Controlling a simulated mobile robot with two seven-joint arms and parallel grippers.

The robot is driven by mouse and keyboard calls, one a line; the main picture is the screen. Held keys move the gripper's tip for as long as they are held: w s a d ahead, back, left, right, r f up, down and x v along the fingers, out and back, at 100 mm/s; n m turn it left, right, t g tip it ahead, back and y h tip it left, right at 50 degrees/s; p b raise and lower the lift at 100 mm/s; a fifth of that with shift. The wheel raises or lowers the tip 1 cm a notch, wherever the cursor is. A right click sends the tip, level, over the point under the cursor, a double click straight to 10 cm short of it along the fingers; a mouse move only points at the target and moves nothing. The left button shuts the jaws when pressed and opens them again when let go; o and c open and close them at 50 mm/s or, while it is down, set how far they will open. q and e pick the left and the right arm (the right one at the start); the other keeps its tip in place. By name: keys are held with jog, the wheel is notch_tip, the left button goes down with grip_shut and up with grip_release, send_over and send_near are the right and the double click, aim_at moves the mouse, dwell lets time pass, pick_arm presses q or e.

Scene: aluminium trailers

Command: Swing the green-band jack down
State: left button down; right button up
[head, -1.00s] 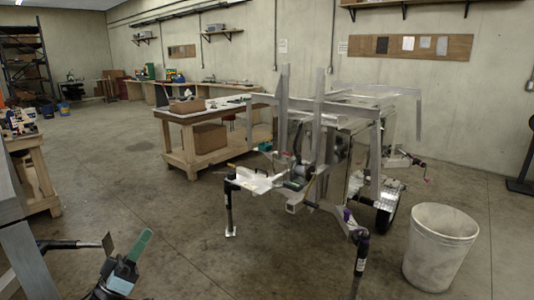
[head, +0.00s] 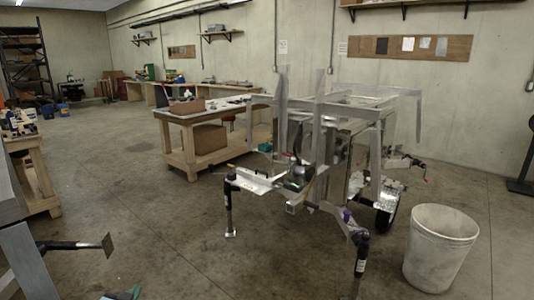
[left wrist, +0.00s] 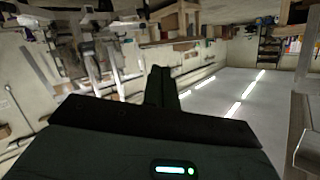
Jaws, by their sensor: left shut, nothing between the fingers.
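A dark jack tube (head: 75,245) with a flat foot plate (head: 108,246) sticks out level from the aluminium frame (head: 28,255) at the lower left of the head view; no green band shows on it. My left gripper (head: 125,293) is nearly out of the head view at the bottom edge, just right of and below that jack, apart from it. In the left wrist view its shut fingers (left wrist: 162,88) are dark and empty, and the scene appears upside down. My right gripper is not in view.
Another aluminium trailer (head: 320,125) stands ahead, with an upright dark jack (head: 229,205) and a purple-banded jack (head: 359,250). A white bucket (head: 440,248) stands at the right. A wooden workbench (head: 190,140) stands behind. The floor between the left frame and that trailer is clear.

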pick_arm(q)
jog(key=s+d+f+g+h, duration=0.1)
jog(key=s+d+f, duration=0.2)
jog(key=s+f, duration=0.25)
jog(key=s+d+f+g, duration=0.1)
jog(key=s+d+f, duration=0.2)
jog(key=s+f, duration=0.3)
jog(key=s+d+f+g, duration=0.1)
jog(key=s+d, duration=0.2)
jog(key=s, duration=0.7)
jog(key=s+d+f+g+h, duration=0.1)
jog(key=s+d, duration=0.3)
jog(key=s, duration=0.6)
jog(key=s+d+f+n+g+h, duration=0.1)
jog(key=s+d+f, duration=0.1)
jog(key=s, duration=0.9)
jog(key=shift+d+f+g, duration=0.35)
jog(key=shift+d+g, duration=0.05)
jog(key=shift+d, duration=0.3)
jog(key=shift+a, duration=0.1)
